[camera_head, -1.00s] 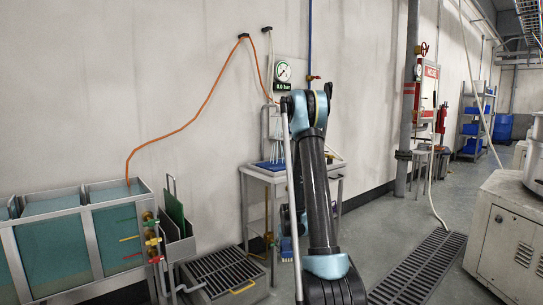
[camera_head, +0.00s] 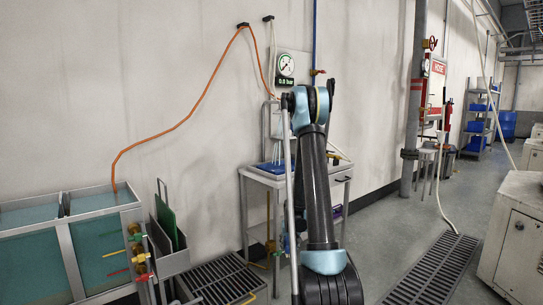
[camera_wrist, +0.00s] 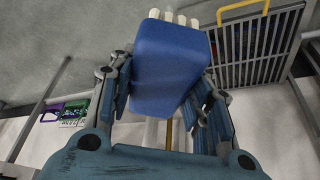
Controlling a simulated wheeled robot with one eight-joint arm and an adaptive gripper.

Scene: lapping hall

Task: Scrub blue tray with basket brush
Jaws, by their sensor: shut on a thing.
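My gripper (camera_wrist: 165,95) is shut on a blue block with pale bristle-like stubs along its top end, which looks like the basket brush (camera_wrist: 168,60). The fingers press on both its sides. In the head view my arm hides most of the gripper, and only a small bluish bit shows low beside it. A blue shape (camera_head: 268,166) lies on top of the metal wash bench (camera_head: 262,178) by the wall. It may be the blue tray, but it is partly behind my arm and too small to be sure.
Liquid-filled tanks (camera_head: 85,250) with coloured valves stand at left. A floor grate with a yellow handle (camera_head: 225,279) lies before the bench; a similar one shows in the wrist view (camera_wrist: 250,55).

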